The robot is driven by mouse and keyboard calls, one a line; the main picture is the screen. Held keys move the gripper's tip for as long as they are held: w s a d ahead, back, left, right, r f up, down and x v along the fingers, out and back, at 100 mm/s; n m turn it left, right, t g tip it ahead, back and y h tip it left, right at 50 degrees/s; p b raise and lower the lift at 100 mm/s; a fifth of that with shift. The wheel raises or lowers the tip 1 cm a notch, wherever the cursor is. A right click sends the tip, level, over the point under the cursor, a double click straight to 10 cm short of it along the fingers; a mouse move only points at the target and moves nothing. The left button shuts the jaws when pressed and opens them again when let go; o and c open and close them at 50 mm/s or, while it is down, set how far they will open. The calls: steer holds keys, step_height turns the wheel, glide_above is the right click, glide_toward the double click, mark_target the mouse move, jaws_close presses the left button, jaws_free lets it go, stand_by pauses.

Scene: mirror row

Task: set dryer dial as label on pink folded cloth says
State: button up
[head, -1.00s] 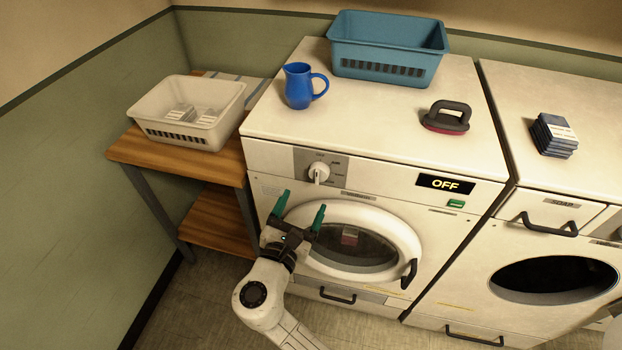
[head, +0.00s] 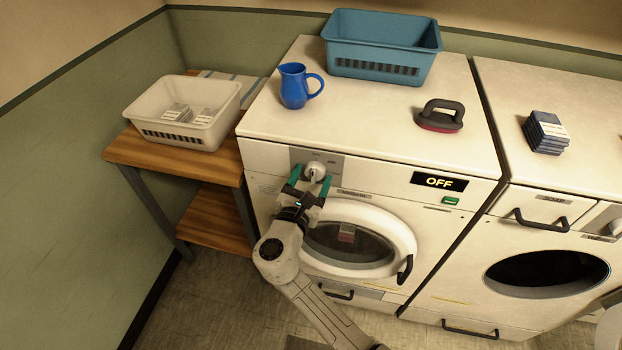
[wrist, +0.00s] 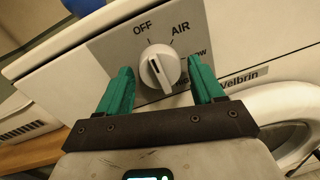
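The dryer dial (head: 315,171) is a pale round knob on a grey panel at the dryer's upper left front. In the wrist view the dial (wrist: 160,67) has a dark pointer mark facing about OFF, with AIR and a partly hidden LOW to its right. My gripper (head: 310,178) is open, its green fingers on either side of the dial; whether they touch it I cannot tell. A small reddish-pink folded thing with a pale patch (head: 347,234) shows through the dryer door glass; its writing is too small to read. The dryer display (head: 439,182) reads OFF.
On the dryer top are a blue jug (head: 296,86), a blue basket (head: 383,68) and a dark-handled tool (head: 441,115). A white basket (head: 160,104) with pale labelled items stands on the wooden table. Dark blue folded items (head: 545,132) lie on the right machine.

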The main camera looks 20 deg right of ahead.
steer(key=c, duration=0.8)
steer(key=shift+c, duration=0.2)
steer(key=shift+f+m+b, duration=0.1)
steer(key=shift+m+b, duration=0.3)
steer(key=shift+b, duration=0.05)
steer(key=m+b, duration=0.3)
steer(key=shift+f+m, duration=0.1)
steer(key=shift+m, duration=0.2)
steer(key=m+y+b, duration=0.1)
steer(key=m+b, duration=1)
steer(key=shift+y, duration=0.3)
steer(key=shift+s+d+r+m+b, duration=0.1)
steer(key=shift+r+m+b, duration=0.05)
steer(key=shift+m+b, duration=0.65)
steer(key=shift+r+m+b, duration=0.1)
steer(key=shift+m+b, duration=0.6)
steer(key=shift+m, duration=0.1)
